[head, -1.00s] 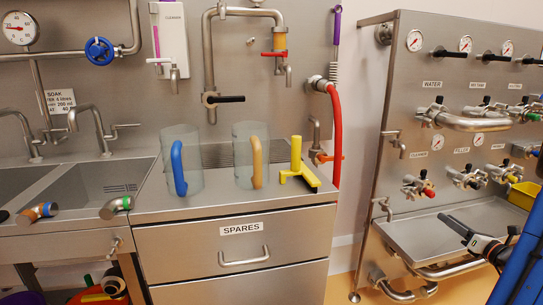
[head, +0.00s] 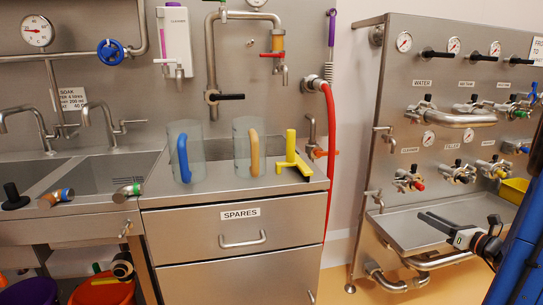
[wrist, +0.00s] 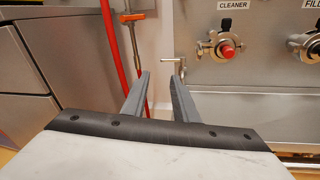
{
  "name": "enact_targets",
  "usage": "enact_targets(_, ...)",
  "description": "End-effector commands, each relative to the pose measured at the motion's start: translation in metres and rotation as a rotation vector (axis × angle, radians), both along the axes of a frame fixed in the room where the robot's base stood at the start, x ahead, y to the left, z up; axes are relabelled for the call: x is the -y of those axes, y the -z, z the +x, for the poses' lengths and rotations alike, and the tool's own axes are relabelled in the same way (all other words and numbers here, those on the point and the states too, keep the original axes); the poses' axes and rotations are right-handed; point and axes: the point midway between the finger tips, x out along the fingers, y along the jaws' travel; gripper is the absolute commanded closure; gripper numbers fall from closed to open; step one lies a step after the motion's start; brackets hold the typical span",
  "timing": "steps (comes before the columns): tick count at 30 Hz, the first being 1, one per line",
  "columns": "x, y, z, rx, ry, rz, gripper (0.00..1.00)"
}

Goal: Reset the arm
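My gripper (head: 422,217) is in front of the right-hand panel, over the metal tray below it, in the head view. In the wrist view its two dark fingers (wrist: 161,77) are apart with a clear gap between them and nothing held. Past the fingertips are the wall, the panel's left edge and a small tap (wrist: 178,66). My blue arm column fills the lower right of the head view.
The steel valve panel (head: 440,110) with its tray (head: 400,238) stands at right. Two clear jugs with blue (head: 183,158) and orange (head: 254,152) handles and a yellow tool (head: 293,160) stand on the counter. A red hose (head: 329,130) hangs at the wall.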

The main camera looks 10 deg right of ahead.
Motion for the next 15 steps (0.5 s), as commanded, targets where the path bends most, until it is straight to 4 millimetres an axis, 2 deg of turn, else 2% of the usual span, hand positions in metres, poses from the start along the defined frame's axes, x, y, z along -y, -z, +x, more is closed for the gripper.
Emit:
enact_targets(5, -0.058, -0.009, 0.005, -0.025, -0.139, -0.122, 0.73)
enact_targets(8, -0.101, -0.013, 0.004, -0.04, -0.246, -0.222, 0.73)
enact_targets(11, -0.154, -0.016, -0.004, -0.052, -0.385, -0.355, 0.73)
enact_targets(15, -0.221, -0.016, -0.026, -0.055, -0.587, -0.56, 0.73)
